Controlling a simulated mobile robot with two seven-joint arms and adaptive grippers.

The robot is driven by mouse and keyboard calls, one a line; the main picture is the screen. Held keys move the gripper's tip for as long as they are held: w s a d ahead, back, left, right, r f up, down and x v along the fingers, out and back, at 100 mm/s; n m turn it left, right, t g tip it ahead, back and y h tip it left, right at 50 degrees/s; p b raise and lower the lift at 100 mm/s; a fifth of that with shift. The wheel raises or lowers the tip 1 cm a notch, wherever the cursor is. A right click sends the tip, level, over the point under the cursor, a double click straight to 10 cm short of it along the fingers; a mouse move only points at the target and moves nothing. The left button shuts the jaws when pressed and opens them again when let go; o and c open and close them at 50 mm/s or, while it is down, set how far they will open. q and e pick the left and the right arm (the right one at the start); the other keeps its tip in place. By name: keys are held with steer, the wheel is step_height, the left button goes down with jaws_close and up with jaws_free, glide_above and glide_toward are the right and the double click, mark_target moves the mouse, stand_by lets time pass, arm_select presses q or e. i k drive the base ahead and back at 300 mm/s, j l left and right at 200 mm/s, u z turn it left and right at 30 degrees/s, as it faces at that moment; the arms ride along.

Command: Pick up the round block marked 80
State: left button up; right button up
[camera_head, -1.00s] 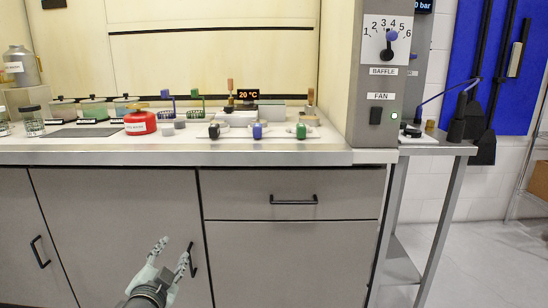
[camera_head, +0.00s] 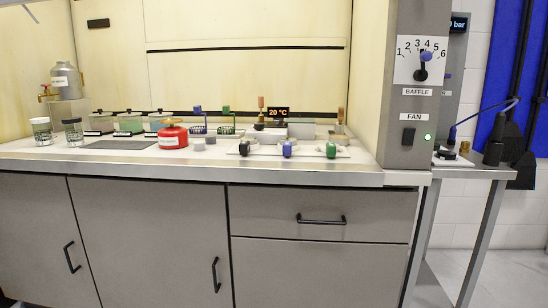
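Two small grey blocks sit close together on the bench top, just right of the red can. The front grey block (camera_head: 199,146) is nearer the bench edge, and the rear grey block (camera_head: 211,140) is slightly behind and to its right. They are too small for me to read any marking or be sure which is round, so I cannot tell which, if either, bears 80. Neither of my grippers shows in the head view now.
The red can (camera_head: 173,138) stands left of the blocks, with a dark mat (camera_head: 118,145) farther left. A white tray with black, blue (camera_head: 289,149) and green-handled items is to the right. The fan-switch post (camera_head: 410,100) bounds the right side. Cabinets lie below.

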mark_target(244, 147)
steer(key=i+l+u, duration=0.1)
steer(key=u, duration=0.25)
steer(key=l+u, duration=0.3)
steer(key=i+l+u, duration=0.1)
steer(key=u, duration=0.25)
steer(key=l+u, duration=0.4)
steer(key=l, duration=2.15)
steer(key=j+z, duration=0.15)
steer(key=z, duration=0.25)
steer(key=j+z, duration=0.15)
steer(key=z, duration=0.25)
steer(key=j+z, duration=0.15)
steer(key=z, duration=0.25)
steer(key=j+z, duration=0.15)
steer(key=z, duration=0.25)
steer(key=k+j+z, duration=0.75)
steer(key=k+l, duration=0.05)
